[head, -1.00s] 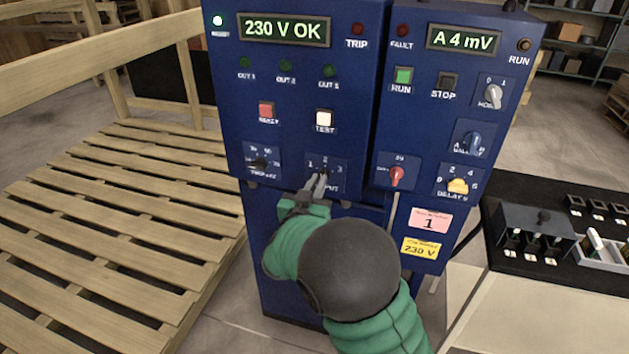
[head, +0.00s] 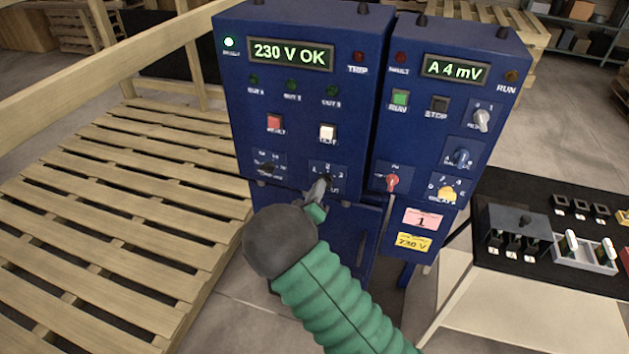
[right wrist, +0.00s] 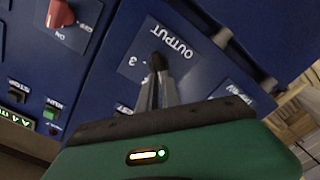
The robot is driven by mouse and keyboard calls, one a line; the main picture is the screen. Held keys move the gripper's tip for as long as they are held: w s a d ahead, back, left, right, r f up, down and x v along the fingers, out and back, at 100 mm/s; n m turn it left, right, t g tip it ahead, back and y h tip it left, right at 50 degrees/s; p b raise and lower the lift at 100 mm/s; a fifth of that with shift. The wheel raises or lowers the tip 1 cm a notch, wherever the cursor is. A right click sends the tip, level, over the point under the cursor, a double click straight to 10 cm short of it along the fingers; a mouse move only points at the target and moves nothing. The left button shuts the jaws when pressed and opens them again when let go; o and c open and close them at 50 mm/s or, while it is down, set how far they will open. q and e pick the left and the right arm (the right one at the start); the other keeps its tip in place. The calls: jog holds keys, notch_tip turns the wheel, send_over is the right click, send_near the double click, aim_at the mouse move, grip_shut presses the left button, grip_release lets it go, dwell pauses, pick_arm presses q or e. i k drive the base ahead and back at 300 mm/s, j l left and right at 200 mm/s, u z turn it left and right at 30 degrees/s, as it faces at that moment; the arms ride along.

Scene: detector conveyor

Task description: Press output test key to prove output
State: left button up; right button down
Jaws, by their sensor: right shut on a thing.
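The blue detector cabinet (head: 300,105) stands ahead, its display (head: 290,54) reading "230 V OK". The white test key (head: 328,132) is on its front, right of the red reset key (head: 274,122). Below it is the output selector, a black knob (right wrist: 158,62) on a plate marked "OUTPUT" in the right wrist view. My right gripper (head: 321,186) is shut on this knob, just below the test key; its fingers (right wrist: 157,82) partly hide the knob and the plate's numbers. The out lamps (head: 291,86) look dark green. My left gripper is not in view.
The right-hand cabinet (head: 440,110) has run and stop keys, several knobs, and a display reading "A 4 mV". A black-topped table (head: 490,265) with a box and tray stands at the right. Wooden slatted pallets (head: 110,215) fill the left.

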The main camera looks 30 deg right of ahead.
aim_at(325, 132)
jog(key=k+j, duration=0.15)
jog(key=j, duration=0.2)
jog(key=k+j, duration=0.15)
jog(key=j, duration=0.2)
jog(key=k+j, duration=0.15)
jog(key=j, duration=0.25)
